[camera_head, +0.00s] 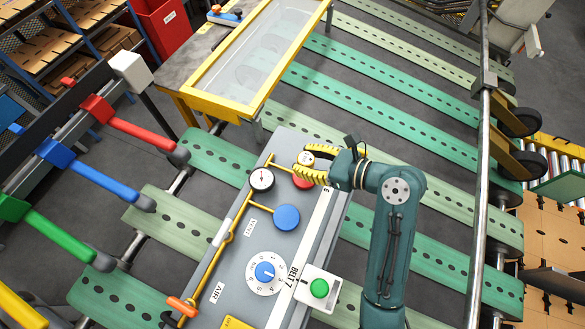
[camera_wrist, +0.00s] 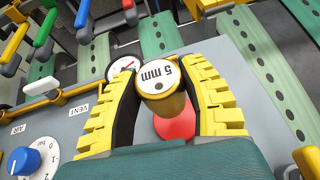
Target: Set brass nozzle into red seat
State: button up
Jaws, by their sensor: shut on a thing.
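The brass nozzle, with a white "5 mm" top, is upright between the yellow fingers of my gripper (camera_wrist: 163,92). Its brass side (camera_wrist: 167,108) shows in the wrist view, and its white top (camera_head: 306,158) shows in the head view. My gripper (camera_head: 312,168) is shut on it, over the grey panel. The red seat (camera_wrist: 176,126) is a round red disc showing below the nozzle in the wrist view, partly covered by it. In the head view the red seat (camera_head: 302,183) shows beneath the fingers. The nozzle's lower end is hidden, and I cannot tell whether it touches the seat.
A pressure gauge (camera_head: 262,179) stands just left of the red seat. A blue disc (camera_head: 287,217) lies nearby on the panel. A yellow pipe (camera_head: 229,235) runs along the panel's left side. A numbered dial (camera_head: 266,272) and green button (camera_head: 319,288) are nearer.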

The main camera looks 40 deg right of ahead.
notch_tip(320, 180, down, 6)
jog(key=shift+s+r, duration=0.1)
jog(key=o, duration=1.2)
jog(key=shift+f, duration=0.2)
jog(key=shift+s+d+r, duration=0.15)
jog(key=shift+s+r, duration=0.1)
jog(key=shift+r, duration=0.05)
jog(key=v, duration=1.1)
jog(key=shift+s+r, duration=0.1)
jog(key=shift+s, duration=0.1)
